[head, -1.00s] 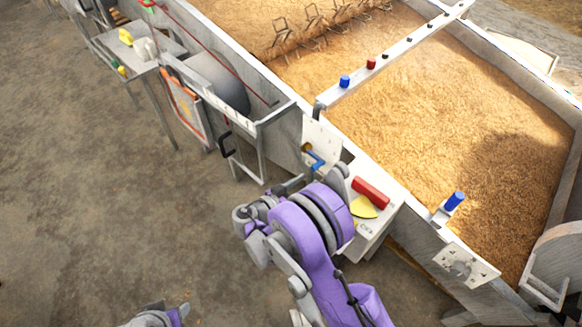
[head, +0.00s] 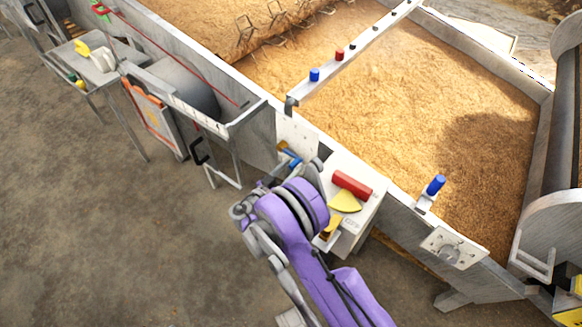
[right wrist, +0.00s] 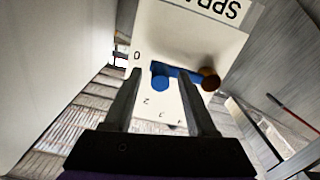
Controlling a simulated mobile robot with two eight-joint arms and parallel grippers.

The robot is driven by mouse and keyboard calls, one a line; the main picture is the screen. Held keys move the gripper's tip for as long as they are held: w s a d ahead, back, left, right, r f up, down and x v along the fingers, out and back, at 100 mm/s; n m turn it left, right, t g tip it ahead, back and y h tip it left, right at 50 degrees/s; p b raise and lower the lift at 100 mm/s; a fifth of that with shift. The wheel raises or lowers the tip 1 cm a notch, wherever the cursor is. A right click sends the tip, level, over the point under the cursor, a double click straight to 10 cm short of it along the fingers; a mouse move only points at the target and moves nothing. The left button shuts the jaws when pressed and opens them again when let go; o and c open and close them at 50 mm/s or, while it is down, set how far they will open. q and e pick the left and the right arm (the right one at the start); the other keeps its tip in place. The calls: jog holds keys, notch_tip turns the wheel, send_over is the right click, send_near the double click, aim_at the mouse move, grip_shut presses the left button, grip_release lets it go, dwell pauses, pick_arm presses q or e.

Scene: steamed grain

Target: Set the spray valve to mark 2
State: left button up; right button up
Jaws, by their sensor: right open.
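The spray valve's white plate (head: 297,130) is on the trough's side wall; its upside-down label shows in the right wrist view (right wrist: 215,30). The blue lever (right wrist: 180,73) runs from a brass pivot (right wrist: 210,79) at the right to a round blue end (right wrist: 160,82) at the left. That end lies between marks 0 and 2; mark 1 is not visible. My right gripper (right wrist: 159,78) is open, its fingers on either side of the blue end. In the head view my right gripper (head: 289,172) partly hides the lever (head: 291,159). My left gripper is out of view.
A white box (head: 352,208) with a red block (head: 352,184) and a yellow piece (head: 344,201) stands right beside my right arm. A metal bin (head: 250,130) is left of the valve. The grain trough (head: 400,110) lies behind. Open floor (head: 110,240) is at left.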

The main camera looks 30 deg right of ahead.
jog(key=shift+w+d, duration=0.1)
jog(key=shift+d, duration=0.15)
grip_shut()
dwell(1.4)
